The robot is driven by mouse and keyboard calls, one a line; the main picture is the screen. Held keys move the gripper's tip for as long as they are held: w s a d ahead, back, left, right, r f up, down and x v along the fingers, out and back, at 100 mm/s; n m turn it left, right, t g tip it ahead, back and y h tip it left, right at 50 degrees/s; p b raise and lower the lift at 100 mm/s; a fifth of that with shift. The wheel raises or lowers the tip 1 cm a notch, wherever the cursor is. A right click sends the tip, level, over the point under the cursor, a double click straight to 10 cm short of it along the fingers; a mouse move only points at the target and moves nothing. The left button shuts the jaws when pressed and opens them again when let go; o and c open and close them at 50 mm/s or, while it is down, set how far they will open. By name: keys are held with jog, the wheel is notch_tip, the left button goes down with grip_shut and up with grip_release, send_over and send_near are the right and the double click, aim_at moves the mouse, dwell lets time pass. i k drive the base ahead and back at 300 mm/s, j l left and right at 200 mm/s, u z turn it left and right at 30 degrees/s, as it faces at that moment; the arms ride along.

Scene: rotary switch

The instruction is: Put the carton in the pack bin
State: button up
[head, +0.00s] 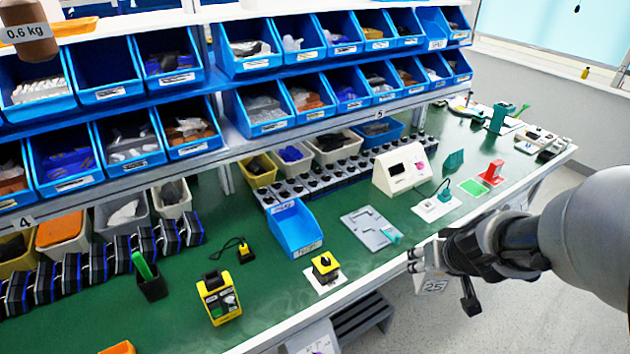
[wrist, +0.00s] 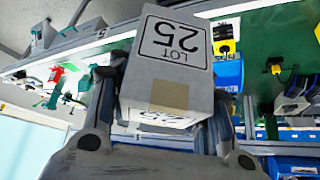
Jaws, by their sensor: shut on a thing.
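The carton (wrist: 168,75) is a light grey box with "LOT 25" printed on it, upside down in the wrist view, and a tan tape patch. My gripper (wrist: 165,105) is shut on it, one finger on each side. In the head view my gripper (head: 428,262) is at the right, by the table's front edge, and the carton's label (head: 434,287) shows below it. A blue open bin (head: 297,232), probably the pack bin, stands on the green table to the left of my gripper; its front label is too small to read. It looks empty.
A grey fixture plate (head: 368,228) lies between the blue bin and my gripper. A yellow rotary switch (head: 325,266) stands in front of the bin. A yellow device (head: 218,298) is further left. A white box with a screen (head: 403,170) stands behind. Shelved blue bins line the back.

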aim_at(294, 235)
jog(key=i+l+u, duration=0.25)
jog(key=i, duration=0.3)
jog(key=i+l+u, duration=0.25)
jog(key=i+l, duration=0.15)
jog(key=i+u, duration=0.1)
jog(key=u, duration=0.55)
